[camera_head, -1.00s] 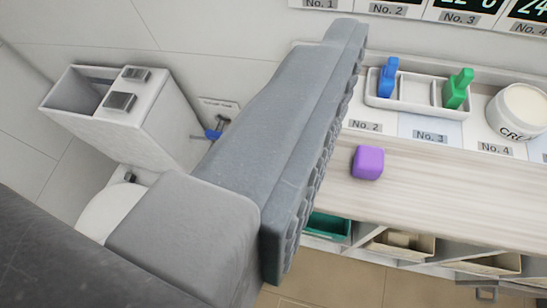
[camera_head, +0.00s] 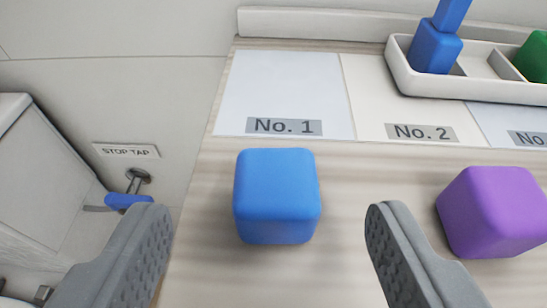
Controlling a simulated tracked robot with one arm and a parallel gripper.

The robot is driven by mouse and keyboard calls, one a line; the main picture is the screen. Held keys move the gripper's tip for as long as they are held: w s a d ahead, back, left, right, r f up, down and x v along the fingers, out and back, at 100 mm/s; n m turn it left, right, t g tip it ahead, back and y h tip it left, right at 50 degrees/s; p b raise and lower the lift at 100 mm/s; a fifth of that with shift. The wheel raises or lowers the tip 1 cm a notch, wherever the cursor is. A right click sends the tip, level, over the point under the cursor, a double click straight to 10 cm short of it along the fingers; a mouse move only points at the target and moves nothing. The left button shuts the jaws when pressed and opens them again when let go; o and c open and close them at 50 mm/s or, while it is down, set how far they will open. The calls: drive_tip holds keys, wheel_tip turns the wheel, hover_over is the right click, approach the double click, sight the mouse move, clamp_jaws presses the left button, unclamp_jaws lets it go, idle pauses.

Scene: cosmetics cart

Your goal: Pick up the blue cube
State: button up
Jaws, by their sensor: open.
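The blue cube (camera_head: 277,196) sits on the pale wooden cart top, just in front of the No. 1 label. My gripper (camera_head: 268,230) is open. One finger is to the left of the cube and the other to its right, with a gap visible on both sides. The fingers appear apart from the cube, nearer the camera. The purple cube (camera_head: 494,212) sits to the right, just beyond my right finger.
A white divided tray (camera_head: 400,75) at the back right holds a blue object (camera_head: 437,45) and a green object (camera_head: 534,58). At left are the cart's edge, a white box (camera_head: 30,180), a STOP TAP sign (camera_head: 126,150) and a blue-handled tap (camera_head: 128,200).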

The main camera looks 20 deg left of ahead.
sight(277, 157)
drive_tip(key=x, duration=0.3)
drive_tip(key=shift+w+f+b, duration=0.1)
drive_tip(key=shift+f+b, duration=0.05)
drive_tip(key=shift+b, duration=0.15)
drive_tip(key=b+x, duration=0.1)
drive_tip(key=x, duration=0.3)
drive_tip(key=shift+d+f+b, duration=0.15)
drive_tip(key=shift+f+b, duration=0.2)
drive_tip(key=shift+b, duration=0.05)
drive_tip(key=shift+w+f, duration=0.1)
drive_tip(key=shift+w, duration=0.35)
drive_tip(key=c, duration=1.1)
